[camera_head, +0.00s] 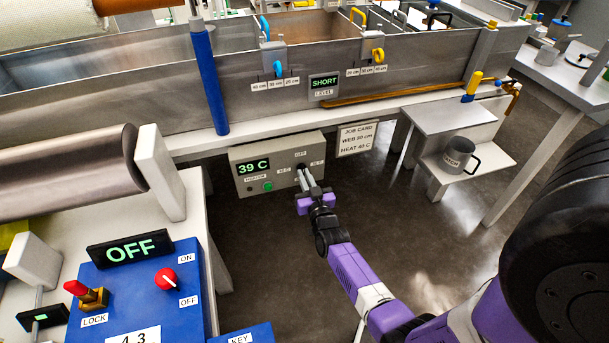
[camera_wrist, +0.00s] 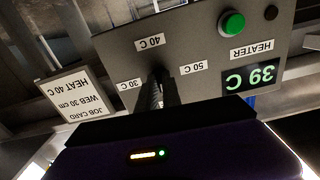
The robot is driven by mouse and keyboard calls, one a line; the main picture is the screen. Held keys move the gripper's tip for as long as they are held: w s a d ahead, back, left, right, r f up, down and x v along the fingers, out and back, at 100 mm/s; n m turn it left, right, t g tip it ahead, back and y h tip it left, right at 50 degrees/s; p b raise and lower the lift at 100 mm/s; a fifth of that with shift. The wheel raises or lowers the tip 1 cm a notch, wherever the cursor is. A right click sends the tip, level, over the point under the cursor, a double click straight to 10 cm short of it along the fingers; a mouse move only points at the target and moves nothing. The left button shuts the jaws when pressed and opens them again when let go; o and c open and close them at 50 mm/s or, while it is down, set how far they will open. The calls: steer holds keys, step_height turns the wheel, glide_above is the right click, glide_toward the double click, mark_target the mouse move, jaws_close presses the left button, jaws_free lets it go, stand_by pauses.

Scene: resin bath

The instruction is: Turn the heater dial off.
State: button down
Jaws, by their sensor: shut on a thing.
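The heater control box (camera_head: 247,152) is a grey panel under the bath's front edge. Its display (camera_head: 253,166) reads 39 C, and a green button (camera_head: 267,186) sits below it. The heater dial is hidden behind my gripper (camera_head: 303,174), which reaches the panel and is shut on the dial. Around it are an OFF label (camera_head: 300,153) and temperature labels. In the wrist view, the box appears upside down with 30 C (camera_wrist: 130,84), 40 C (camera_wrist: 150,41) and 50 C (camera_wrist: 193,68) labels around my fingers. The dial's pointer cannot be made out.
A job card (camera_head: 356,138) beside the box reads WEB 30 cm, HEAT 40 C. A blue console (camera_head: 190,258) with a red knob stands at the lower left. A grey mug (camera_head: 457,156) sits on a low step at the right. The floor below the box is clear.

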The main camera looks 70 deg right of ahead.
steer(key=shift+s+f+n, duration=0.1)
steer(key=shift+f+n, duration=0.05)
steer(key=shift+n, duration=0.25)
steer(key=c, duration=1.5)
jaws_free()
steer(key=shift+p+v, duration=0.9)
steer(key=shift+v, duration=3)
